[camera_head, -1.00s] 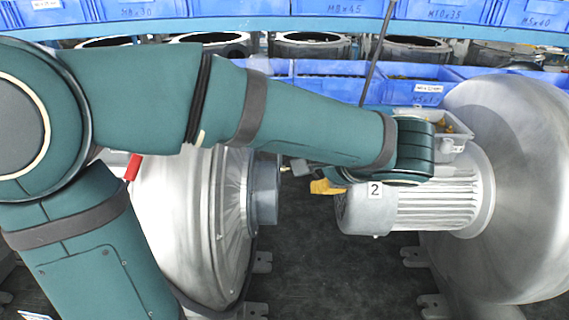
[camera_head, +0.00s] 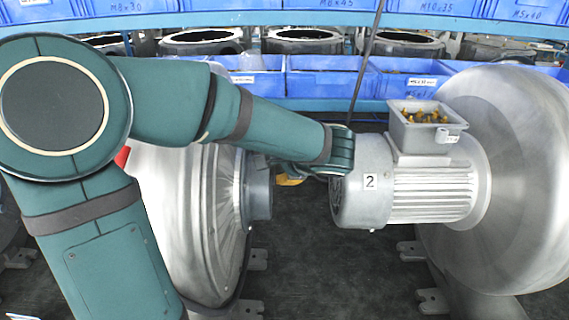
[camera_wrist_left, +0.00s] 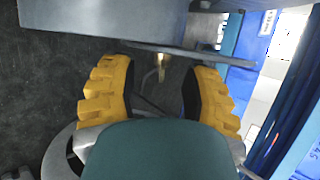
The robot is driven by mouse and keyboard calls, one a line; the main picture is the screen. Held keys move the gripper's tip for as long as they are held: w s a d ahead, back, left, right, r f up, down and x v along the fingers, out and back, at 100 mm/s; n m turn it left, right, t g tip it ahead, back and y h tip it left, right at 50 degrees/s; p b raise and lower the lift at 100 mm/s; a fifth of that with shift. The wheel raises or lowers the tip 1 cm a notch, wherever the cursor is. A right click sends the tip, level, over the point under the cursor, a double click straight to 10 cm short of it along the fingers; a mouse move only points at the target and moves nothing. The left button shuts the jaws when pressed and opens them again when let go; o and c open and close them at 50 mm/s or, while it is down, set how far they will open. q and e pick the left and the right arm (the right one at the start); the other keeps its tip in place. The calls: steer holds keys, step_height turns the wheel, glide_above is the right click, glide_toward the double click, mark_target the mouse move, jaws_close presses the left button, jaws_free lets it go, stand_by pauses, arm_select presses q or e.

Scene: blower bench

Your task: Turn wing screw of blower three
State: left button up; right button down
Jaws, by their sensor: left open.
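My left arm reaches across the head view to the gap between two blowers. Its gripper (camera_head: 289,180) shows only a bit of yellow finger there, beside the grey hub of the left blower (camera_head: 190,215). No number shows on that blower. In the left wrist view the gripper (camera_wrist_left: 160,82) is open, its two yellow fingers wide apart. A small brass-coloured piece (camera_wrist_left: 161,66), perhaps the wing screw, shows between and beyond them, below a grey metal body (camera_wrist_left: 105,20). The fingers do not touch it. My right gripper is out of view.
The right blower (camera_head: 520,180) carries a motor labelled 2 (camera_head: 430,195) close to my wrist. A grey open box (camera_head: 430,128) with yellow-brown pieces sits on that motor. Blue bins (camera_head: 325,85) line the back. Dark floor between the blowers is clear.

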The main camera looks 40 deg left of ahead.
arm_select(q)
jaws_close()
stand_by(0.5)
